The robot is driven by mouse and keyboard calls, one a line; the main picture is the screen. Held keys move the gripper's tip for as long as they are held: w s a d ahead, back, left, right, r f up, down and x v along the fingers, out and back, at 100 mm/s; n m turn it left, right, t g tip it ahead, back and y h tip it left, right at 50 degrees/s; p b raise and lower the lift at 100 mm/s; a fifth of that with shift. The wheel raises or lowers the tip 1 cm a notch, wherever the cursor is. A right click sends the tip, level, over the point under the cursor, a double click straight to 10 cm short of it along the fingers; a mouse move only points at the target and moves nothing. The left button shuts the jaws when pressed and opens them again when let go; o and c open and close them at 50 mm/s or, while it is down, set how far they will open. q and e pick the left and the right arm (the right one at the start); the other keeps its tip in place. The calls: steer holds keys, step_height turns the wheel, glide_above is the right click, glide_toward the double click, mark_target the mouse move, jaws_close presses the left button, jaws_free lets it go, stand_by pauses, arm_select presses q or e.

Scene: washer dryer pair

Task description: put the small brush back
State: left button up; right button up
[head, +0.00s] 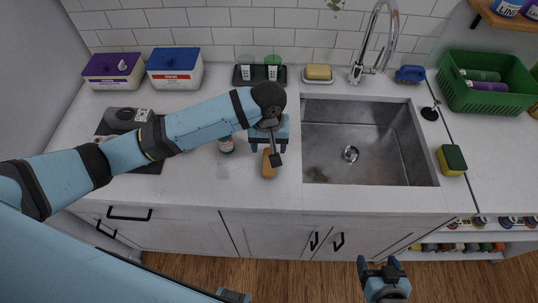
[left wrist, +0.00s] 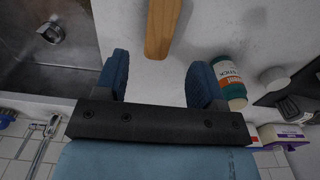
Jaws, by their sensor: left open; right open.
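A small wooden-handled item (head: 268,169), which may be the small brush, lies on the counter left of the sink. Its wooden end (left wrist: 162,25) shows in the left wrist view; no bristles are visible. My left gripper (head: 268,147) is open and empty over the counter, close to the wooden item. In the left wrist view the wooden end lies ahead of the gap between its fingers (left wrist: 160,80). A blue brush (head: 409,74) sits behind the sink, right of the faucet. My right gripper (head: 379,264) is open and empty in front of the cabinets.
The sink (head: 330,130) is right of my left gripper. A sponge (head: 452,160) and green basket (head: 490,95) are at right. Two boxes stand back left.

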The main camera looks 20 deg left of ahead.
arm_select(q)
step_height(320, 180, up, 4)
steer(key=shift+f, duration=0.1)
stand_by(0.6)
